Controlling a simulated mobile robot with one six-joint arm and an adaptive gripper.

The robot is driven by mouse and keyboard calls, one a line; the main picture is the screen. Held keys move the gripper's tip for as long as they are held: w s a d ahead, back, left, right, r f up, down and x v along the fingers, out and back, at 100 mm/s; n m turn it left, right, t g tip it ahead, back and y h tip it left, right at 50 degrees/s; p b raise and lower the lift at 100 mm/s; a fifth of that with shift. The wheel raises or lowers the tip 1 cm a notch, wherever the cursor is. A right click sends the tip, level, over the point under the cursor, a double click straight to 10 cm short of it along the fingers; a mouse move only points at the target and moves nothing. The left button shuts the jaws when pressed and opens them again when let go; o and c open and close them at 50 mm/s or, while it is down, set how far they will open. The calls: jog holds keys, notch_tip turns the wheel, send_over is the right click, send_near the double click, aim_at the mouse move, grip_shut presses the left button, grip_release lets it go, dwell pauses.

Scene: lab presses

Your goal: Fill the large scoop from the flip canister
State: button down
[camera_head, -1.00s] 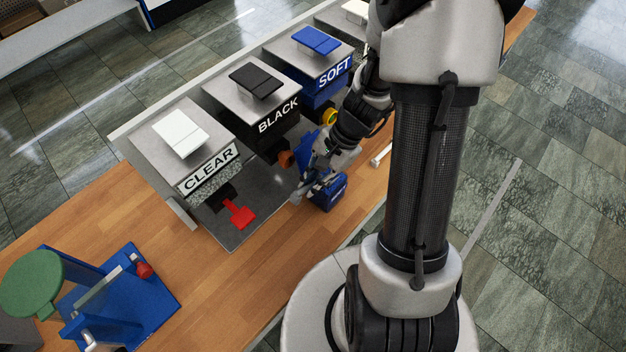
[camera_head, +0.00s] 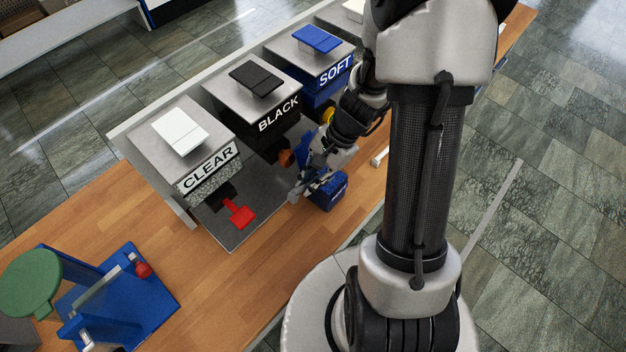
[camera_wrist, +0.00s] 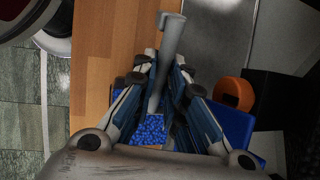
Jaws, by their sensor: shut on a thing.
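My gripper (camera_wrist: 168,70) is shut on a grey rod-like handle (camera_wrist: 171,32), which sticks out past the fingertips in the wrist view. A dark blue box-like container (camera_head: 330,193) is just below and beside my gripper (camera_head: 308,186) in the head view. I cannot tell for sure which part is the scoop and which the canister.
Dispensers marked CLEAR (camera_head: 208,168), BLACK (camera_head: 278,114) and SOFT (camera_head: 335,72) stand in a row behind. An orange knob (camera_head: 286,158) is close to my gripper. A red paddle (camera_head: 240,214) and a blue press (camera_head: 120,300) are to the left. A small white piece (camera_head: 379,157) lies on the wood.

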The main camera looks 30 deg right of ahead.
jog(key=shift+s, duration=0.1)
jog(key=shift+s+d, duration=0.35)
jog(key=shift+s, duration=0.4)
jog(key=shift+w, duration=0.1)
jog(key=shift+w+a, duration=0.35)
jog(key=shift+w, duration=0.4)
jog(key=shift+s, duration=0.1)
jog(key=shift+s+d, duration=0.35)
jog(key=shift+s, duration=0.4)
jog(key=shift+w+a, duration=0.1)
jog(key=shift+w, duration=0.1)
jog(key=shift+w+a, duration=0.25)
jog(key=shift+w, duration=0.4)
jog(key=shift+s, duration=0.1)
